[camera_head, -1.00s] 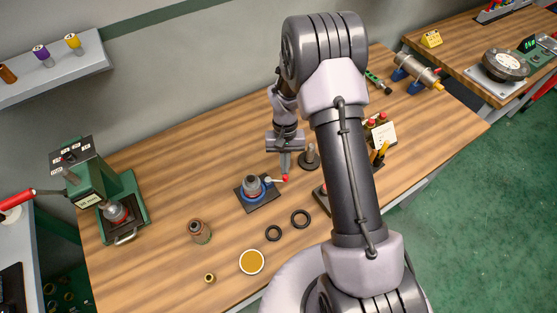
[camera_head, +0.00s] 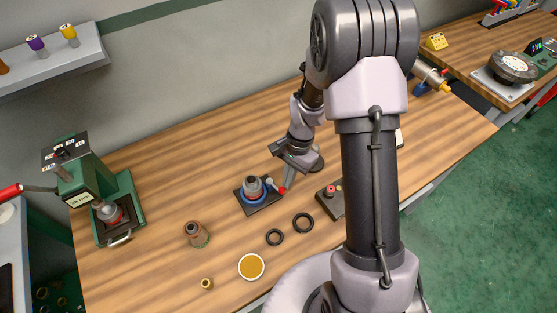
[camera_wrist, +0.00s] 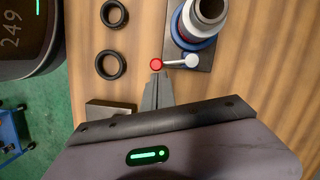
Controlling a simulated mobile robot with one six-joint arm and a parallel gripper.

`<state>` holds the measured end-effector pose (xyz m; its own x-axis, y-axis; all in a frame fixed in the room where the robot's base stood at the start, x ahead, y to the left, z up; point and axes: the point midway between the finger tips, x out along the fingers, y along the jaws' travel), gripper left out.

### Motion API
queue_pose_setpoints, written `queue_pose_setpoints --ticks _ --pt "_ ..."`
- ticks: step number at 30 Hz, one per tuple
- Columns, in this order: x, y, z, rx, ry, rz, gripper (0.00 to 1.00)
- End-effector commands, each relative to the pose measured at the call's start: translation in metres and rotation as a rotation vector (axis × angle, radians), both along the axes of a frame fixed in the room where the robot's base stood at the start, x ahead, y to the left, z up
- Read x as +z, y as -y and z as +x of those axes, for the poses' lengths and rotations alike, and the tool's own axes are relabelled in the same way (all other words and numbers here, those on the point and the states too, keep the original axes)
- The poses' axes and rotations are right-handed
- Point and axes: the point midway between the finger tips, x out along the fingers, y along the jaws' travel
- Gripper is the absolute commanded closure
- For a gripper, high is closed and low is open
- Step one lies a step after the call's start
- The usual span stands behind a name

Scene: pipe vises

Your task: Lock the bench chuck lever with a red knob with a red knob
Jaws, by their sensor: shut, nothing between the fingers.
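The bench chuck (camera_head: 254,188) is a blue ring with a grey cylinder on a dark square plate on the wooden bench. Its lever (camera_wrist: 178,62) is a short light rod with a pale ball at the body end and a red knob (camera_wrist: 156,64) at its free end; the red knob also shows in the head view (camera_head: 282,190). My gripper (camera_wrist: 157,76) is shut and empty.
Two black rings (camera_head: 303,223) lie in front of the chuck. A small box with a red button (camera_head: 331,197) stands to the right. The bench behind the chuck is clear.

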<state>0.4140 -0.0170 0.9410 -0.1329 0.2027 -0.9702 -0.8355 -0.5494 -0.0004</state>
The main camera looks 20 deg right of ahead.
Motion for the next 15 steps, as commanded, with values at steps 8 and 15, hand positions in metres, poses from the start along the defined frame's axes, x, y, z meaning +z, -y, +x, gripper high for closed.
queue_pose_setpoints --ticks 8,15 --pt "-0.0002 -0.0014 -0.0025 -0.041 -0.001 0.000 1.00" --pt "0.0000 -0.0016 -0.0027 -0.044 -0.001 0.000 1.00"
